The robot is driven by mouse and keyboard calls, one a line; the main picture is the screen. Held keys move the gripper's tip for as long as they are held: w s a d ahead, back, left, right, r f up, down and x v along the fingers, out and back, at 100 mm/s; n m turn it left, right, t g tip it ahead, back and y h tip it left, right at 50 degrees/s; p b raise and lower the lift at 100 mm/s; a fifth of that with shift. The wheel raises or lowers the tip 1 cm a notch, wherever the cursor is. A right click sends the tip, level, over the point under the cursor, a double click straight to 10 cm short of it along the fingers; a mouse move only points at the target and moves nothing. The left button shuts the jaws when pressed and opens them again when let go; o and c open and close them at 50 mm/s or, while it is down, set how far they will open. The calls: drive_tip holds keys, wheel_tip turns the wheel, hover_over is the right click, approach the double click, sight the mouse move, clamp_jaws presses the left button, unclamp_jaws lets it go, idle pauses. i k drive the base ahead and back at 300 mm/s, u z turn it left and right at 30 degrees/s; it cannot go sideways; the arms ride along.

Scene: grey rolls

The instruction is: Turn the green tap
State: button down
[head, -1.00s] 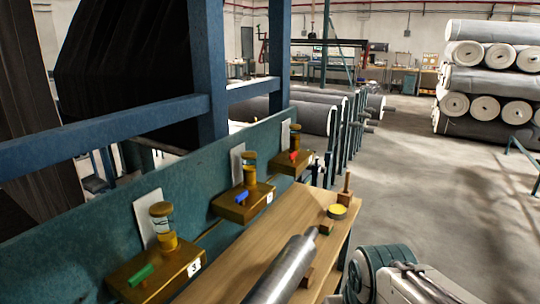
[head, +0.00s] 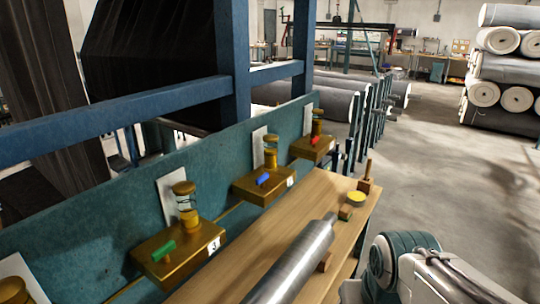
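The green tap (head: 164,251) is a small green handle on top of a brass box (head: 180,258) marked with a white label that seems to read 3. The box is fixed to the teal panel (head: 110,212) at the lower left. A brass and glass cup stands behind the handle. Part of my arm shows at the lower right, well to the right of the tap and beyond the bench. My gripper is not in view.
Similar brass boxes carry a blue tap (head: 263,179) and a red tap (head: 315,139) farther along the panel. A wooden bench (head: 255,238) holds a metal roller (head: 295,262), a yellow disc (head: 356,198) and small wooden blocks. Blue beams (head: 110,118) cross above. Open floor lies right.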

sight(163, 252)
drive_tip(key=u, duration=1.5)
drive_tip(key=k, duration=0.45)
drive_tip(key=u, duration=0.55)
drive_tip(key=k, duration=0.85)
drive_tip(key=z, duration=0.35)
drive_tip(key=i, duration=0.6)
drive_tip(key=z, duration=0.7)
drive_tip(key=i, duration=0.7)
drive_tip(key=u, duration=0.1)
